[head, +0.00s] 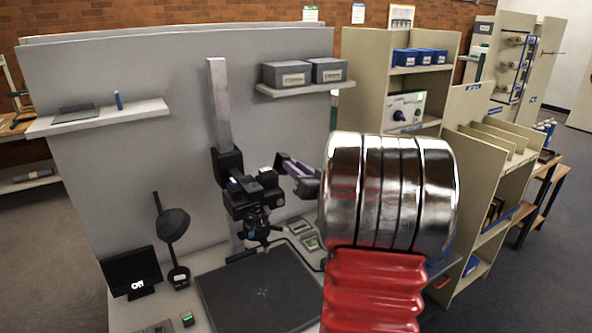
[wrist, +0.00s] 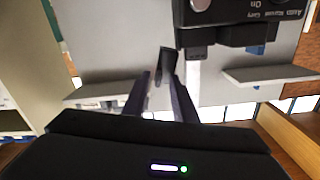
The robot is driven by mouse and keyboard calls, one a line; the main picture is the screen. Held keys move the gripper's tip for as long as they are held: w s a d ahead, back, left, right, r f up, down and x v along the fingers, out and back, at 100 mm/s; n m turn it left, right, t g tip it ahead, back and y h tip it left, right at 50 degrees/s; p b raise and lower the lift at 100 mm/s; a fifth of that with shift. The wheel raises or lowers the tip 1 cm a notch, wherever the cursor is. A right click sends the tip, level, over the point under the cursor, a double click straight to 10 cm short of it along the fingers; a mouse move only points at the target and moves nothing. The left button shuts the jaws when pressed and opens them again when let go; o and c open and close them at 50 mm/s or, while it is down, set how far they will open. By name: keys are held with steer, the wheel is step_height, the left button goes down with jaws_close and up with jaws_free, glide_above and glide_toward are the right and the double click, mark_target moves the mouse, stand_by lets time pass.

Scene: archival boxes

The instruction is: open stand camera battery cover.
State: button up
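The stand camera (head: 255,197) is black and sits on the upright grey column in the head view. My gripper (head: 290,166) is just right of the camera, its fingers pointing toward it. In the wrist view, part of a black labelled body (wrist: 245,14) shows upside down at the top right. My gripper's two dark fingers (wrist: 160,85) stand apart there, with a gap between them. A dark narrow piece (wrist: 166,62) shows at the fingertips; I cannot tell whether it is the battery cover. I cannot tell whether anything touches it.
A dark baseboard (head: 255,292) lies below the camera. A lamp (head: 172,225) and a small screen (head: 130,270) stand to its left. Wall shelves (head: 100,117) hold a few items. Grey boxes (head: 287,75) sit on the right shelf. My arm hides the bench's right side.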

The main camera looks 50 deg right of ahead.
steer(key=v, duration=1.3)
steer(key=shift+s+a, duration=0.15)
steer(key=shift+s, duration=0.15)
steer(key=shift+w, duration=0.15)
steer(key=w+a+n+g+h, duration=0.1)
steer(key=w+a+g, duration=0.2)
steer(key=a, duration=0.4)
steer(key=w+a+g+h, duration=0.1)
steer(key=w+a+g, duration=0.2)
steer(key=a, duration=0.5)
steer(key=s+a+f+n+g+y, duration=0.1)
steer(key=s+a, duration=0.3)
steer(key=a, duration=0.4)
steer(key=s+a+f+n+g+y, duration=0.2)
steer(key=s+a, duration=0.3)
steer(key=a, duration=0.4)
steer(key=s+a+f+n+g+y, duration=0.2)
steer(key=s+a+y, duration=0.2)
steer(key=a, duration=0.5)
steer(key=shift+s+f+g, duration=0.3)
steer(key=shift+s+g, duration=0.1)
steer(key=shift+s, duration=0.25)
steer(key=shift+d, duration=0.1)
